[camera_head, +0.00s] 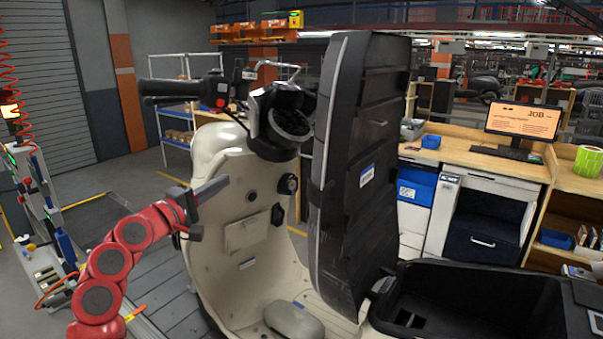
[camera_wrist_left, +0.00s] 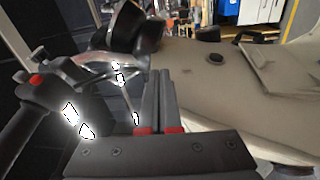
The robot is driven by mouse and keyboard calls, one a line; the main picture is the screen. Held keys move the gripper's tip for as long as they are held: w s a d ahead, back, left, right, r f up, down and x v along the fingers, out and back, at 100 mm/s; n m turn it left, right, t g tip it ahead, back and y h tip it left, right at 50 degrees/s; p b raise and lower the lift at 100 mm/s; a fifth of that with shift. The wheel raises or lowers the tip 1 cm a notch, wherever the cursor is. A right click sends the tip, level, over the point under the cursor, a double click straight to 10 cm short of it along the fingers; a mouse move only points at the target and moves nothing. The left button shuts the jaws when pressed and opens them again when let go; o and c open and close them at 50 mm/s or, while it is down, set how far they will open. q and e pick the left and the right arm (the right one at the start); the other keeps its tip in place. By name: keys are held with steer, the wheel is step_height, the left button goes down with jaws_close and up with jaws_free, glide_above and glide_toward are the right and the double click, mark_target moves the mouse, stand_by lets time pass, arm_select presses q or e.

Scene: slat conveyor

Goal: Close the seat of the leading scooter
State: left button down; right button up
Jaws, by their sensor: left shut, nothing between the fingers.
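The cream scooter (camera_head: 240,190) stands in front of me, its handlebar grip at the upper left. Its black seat (camera_head: 365,170) is raised upright, underside towards me. The open black storage bin (camera_head: 470,310) lies below it at the lower right. My left gripper (camera_head: 222,190), on a red arm, is shut and empty at the left of the scooter's front shield, apart from the seat. In the left wrist view the shut fingers (camera_wrist_left: 159,75) point towards the handlebar and the cream body (camera_wrist_left: 220,85). My right gripper is not in view.
The black handlebar (camera_head: 185,88) sticks out above my left gripper. A wooden workbench (camera_head: 470,155) with a monitor (camera_head: 522,122) stands behind at the right. A tool stand (camera_head: 40,220) is at the far left. Slatted floor (camera_head: 165,285) lies beside the scooter.

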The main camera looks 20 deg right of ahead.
arm_select(q)
steer(key=s+d+r+m+g, duration=0.3)
steer(key=s+d+r+g, duration=0.15)
steer(key=s, duration=0.35)
steer(key=d+f+h+p, duration=0.1)
steer(key=d+p, duration=0.5)
steer(key=d, duration=0.6)
steer(key=shift+s+g, duration=0.15)
steer(key=shift+g, duration=0.3)
steer(key=shift+a, duration=0.1)
